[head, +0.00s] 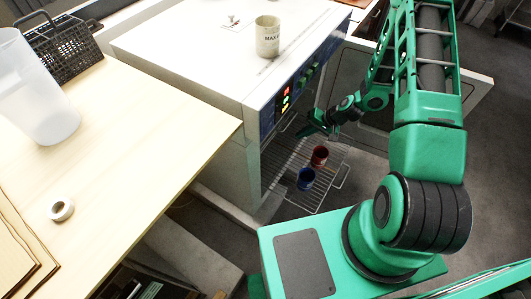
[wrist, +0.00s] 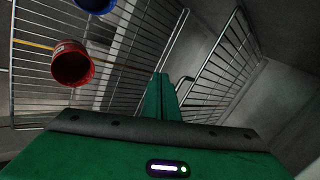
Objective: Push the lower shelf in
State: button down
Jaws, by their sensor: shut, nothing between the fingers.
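The white drying oven (head: 235,105) stands open at its front. A wire shelf (head: 329,190) sticks out low at the front, with a red cup (head: 319,156) and a blue cup (head: 306,179) on it. In the wrist view, this rack (wrist: 135,75) is at left with the red cup (wrist: 73,66) and part of the blue cup (wrist: 97,4). A second wire rack (wrist: 222,68) is at right. My gripper (head: 310,129) is shut and empty, near the oven opening above the cups; its fingers also show in the wrist view (wrist: 163,88). I cannot tell whether they touch a rack.
The open oven door (head: 350,90) stands behind my arm. A wooden table (head: 130,140) on the left holds a clear pitcher (head: 30,95), a black basket (head: 68,50) and a tape roll (head: 61,209).

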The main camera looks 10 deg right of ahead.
jog(key=a+f+m+t+y, duration=0.15)
jog(key=a+f+m, duration=0.35)
jog(key=f, duration=0.8)
jog(key=n, duration=0.1)
send_near(266, 156)
jog(key=shift+t+h, duration=0.25)
jog(key=shift+t, duration=0.2)
jog(key=x, duration=0.4)
jog(key=shift+s+a+f, duration=0.1)
jog(key=shift+s+a, duration=0.2)
jog(key=shift+a, duration=0.05)
jog(key=shift+w+a, duration=0.85)
jog(key=shift+w, duration=0.05)
jog(key=shift+w+a, duration=0.6)
jog(key=shift+w, duration=0.05)
